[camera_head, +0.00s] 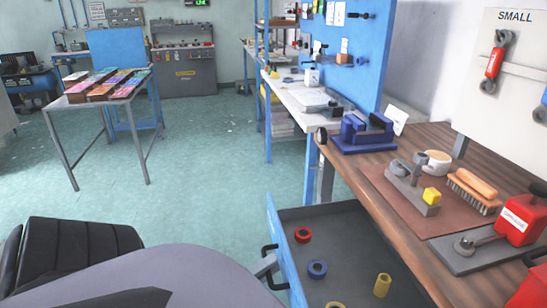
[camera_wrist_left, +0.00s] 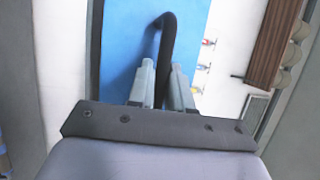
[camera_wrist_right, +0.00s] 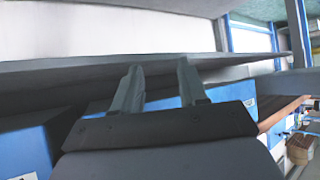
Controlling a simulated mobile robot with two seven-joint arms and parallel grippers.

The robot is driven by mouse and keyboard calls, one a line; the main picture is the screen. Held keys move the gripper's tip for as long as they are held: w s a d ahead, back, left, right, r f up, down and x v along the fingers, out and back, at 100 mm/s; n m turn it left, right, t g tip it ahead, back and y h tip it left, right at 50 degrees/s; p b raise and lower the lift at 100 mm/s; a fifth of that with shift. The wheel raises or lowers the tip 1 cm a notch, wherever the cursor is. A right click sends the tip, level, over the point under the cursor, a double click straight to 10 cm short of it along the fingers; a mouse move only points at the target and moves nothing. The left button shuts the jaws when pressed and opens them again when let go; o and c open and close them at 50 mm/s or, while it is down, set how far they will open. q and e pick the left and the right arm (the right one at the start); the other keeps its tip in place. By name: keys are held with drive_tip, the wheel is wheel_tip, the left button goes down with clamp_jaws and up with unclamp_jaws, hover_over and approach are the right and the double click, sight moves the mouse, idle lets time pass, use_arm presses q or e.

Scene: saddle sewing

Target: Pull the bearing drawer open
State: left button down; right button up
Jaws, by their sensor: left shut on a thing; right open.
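The bearing drawer (camera_head: 285,246) stands pulled out from under the wooden workbench, its grey inside showing. In it lie a red ring (camera_head: 303,235), a blue ring (camera_head: 317,268) and yellow bearing pieces (camera_head: 382,285). Its front is blue, with a black handle. My left gripper (camera_head: 268,265) is at the drawer front. In the left wrist view its fingers (camera_wrist_left: 163,68) are shut on the black handle (camera_wrist_left: 168,35), against the blue front (camera_wrist_left: 125,50). My right gripper (camera_wrist_right: 160,68) is open and empty, close to a grey edge; the head view does not show it.
The workbench (camera_head: 345,150) carries a blue vise (camera_head: 362,132), a brush (camera_head: 472,190) and a red tool (camera_head: 519,220). A black chair (camera_head: 80,250) stands at lower left. A table with coloured boxes (camera_head: 105,85) stands farther back. Green floor (camera_head: 205,165) between is clear.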

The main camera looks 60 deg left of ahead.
use_arm(q)
drive_tip(key=c, duration=1.4)
unclamp_jaws()
drive_tip(key=s+f, duration=0.1)
drive_tip(key=s, duration=0.6)
drive_tip(key=shift+f+b, duration=0.15)
drive_tip(key=shift+b, duration=0.2)
